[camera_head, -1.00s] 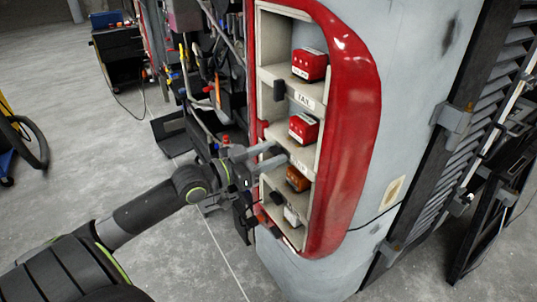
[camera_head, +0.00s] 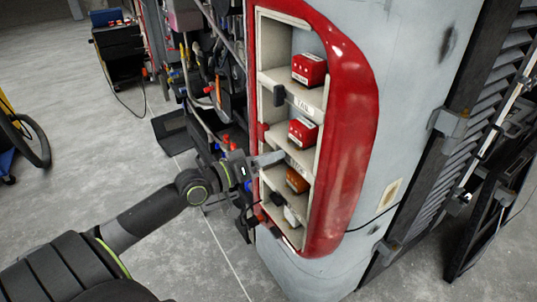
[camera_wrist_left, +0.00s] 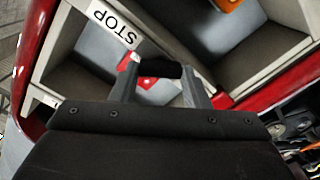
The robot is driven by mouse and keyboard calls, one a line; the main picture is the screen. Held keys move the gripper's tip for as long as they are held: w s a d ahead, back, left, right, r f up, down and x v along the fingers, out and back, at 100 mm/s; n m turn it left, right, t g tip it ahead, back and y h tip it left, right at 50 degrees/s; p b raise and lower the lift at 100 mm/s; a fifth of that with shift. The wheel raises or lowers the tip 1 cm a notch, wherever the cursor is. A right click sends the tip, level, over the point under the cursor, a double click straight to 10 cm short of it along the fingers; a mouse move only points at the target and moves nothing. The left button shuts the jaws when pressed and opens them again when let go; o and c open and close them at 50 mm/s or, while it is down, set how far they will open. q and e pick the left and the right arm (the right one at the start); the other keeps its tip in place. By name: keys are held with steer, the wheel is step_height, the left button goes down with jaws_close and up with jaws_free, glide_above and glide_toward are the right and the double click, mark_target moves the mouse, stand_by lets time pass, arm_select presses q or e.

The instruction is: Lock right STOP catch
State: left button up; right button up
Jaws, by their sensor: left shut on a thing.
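The tall lamp housing has a red rim (camera_head: 345,150) and several compartments. The STOP label (camera_wrist_left: 115,22) shows in the left wrist view on a shelf edge; in the head view the gripper partly covers that edge. A red lamp block (camera_head: 302,132) sits in the compartment above it, and an orange one (camera_head: 297,180) below. My left gripper (camera_head: 278,158) reaches the shelf edge from the left. In the left wrist view its fingers (camera_wrist_left: 160,80) are shut on a small black catch (camera_wrist_left: 160,68) near the STOP label. The catch's far side is hidden.
Another red lamp block (camera_head: 309,70) stands above the TAIL label (camera_head: 303,104), with a black catch (camera_head: 279,96) beside that label. A white block (camera_head: 291,215) is lowest. Tools and hoses hang left of the housing. The floor (camera_head: 80,180) at left is mostly clear.

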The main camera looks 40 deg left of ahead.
arm_select(q)
steer(key=n+p, duration=0.3)
steer(key=n, duration=0.7)
steer(key=shift+f, duration=0.1)
steer(key=shift+n, duration=0.5)
steer(key=o, duration=1)
steer(key=shift+a, duration=0.1)
